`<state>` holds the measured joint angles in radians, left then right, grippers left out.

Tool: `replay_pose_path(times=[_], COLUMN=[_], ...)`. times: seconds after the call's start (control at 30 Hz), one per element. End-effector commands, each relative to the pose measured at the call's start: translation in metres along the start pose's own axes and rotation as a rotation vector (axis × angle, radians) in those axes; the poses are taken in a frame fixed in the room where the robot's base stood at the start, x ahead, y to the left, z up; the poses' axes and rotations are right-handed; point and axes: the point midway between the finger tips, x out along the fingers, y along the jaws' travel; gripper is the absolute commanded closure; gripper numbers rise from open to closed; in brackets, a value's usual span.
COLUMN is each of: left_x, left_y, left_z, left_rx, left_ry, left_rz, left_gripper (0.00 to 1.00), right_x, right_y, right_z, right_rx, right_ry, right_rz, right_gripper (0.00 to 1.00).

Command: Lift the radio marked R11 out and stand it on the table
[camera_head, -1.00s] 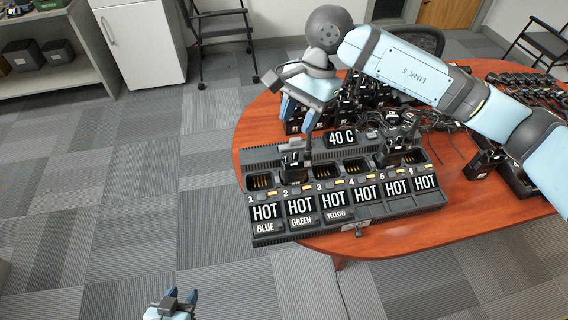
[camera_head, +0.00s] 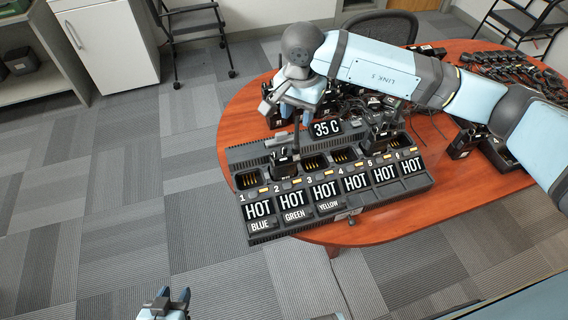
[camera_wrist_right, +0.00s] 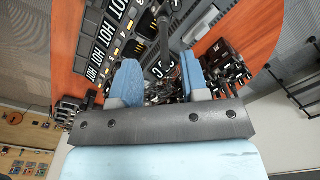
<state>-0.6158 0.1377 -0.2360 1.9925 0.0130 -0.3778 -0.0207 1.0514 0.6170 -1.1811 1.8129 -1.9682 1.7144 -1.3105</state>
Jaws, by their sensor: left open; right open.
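The charger (camera_head: 350,208) is a black bank with numbered slots on the wooden table. One radio (camera_head: 283,165) stands in slot 2 and another (camera_head: 378,138) near slot 5. I cannot read R11 on either. My right gripper (camera_head: 290,118) is above and behind the slot 2 radio, open and holding nothing. In the right wrist view its two blue fingers (camera_wrist_right: 160,82) are apart, with a dark antenna-like stick (camera_wrist_right: 164,45) beyond them. My left gripper (camera_head: 166,303) is low at the bottom left, over the floor, open and away from the table.
A display reading 35 C (camera_head: 326,128) stands at the charger's back. More radios and cables (camera_head: 360,105) crowd the table behind it. A radio (camera_head: 463,143) stands to the right, near rows of dark items (camera_head: 515,75). Bare wooden table (camera_head: 428,145) shows right of the charger.

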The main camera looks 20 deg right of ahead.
Motion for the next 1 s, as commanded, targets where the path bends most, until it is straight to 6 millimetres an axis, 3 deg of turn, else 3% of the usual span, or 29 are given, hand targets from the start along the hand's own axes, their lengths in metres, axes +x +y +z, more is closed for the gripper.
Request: replay_pose_path(times=[0.37,0.6,0.8,1.0], left_x=[-0.008,-0.007,-0.007,-0.007], left_y=[-0.001,-0.001,-0.002,-0.001], left_z=[-0.013,-0.013,-0.013,-0.013], left_rx=[0.002,0.002,0.002,0.002], left_ry=[0.003,0.004,0.004,0.003], left_rz=[-0.002,-0.002,-0.002,-0.002], left_gripper=[0.57,0.57,0.57,0.57], right_x=[0.046,0.05,0.049,0.049], right_y=[-0.003,-0.004,-0.004,-0.004], right_z=[-0.01,-0.01,-0.01,-0.01], right_rx=[0.002,0.001,0.001,0.001], right_ry=[-0.002,0.0,0.0,0.0], right_rz=[0.002,0.0,0.0,0.0], right_gripper=[0.59,0.59,1.0,1.0])
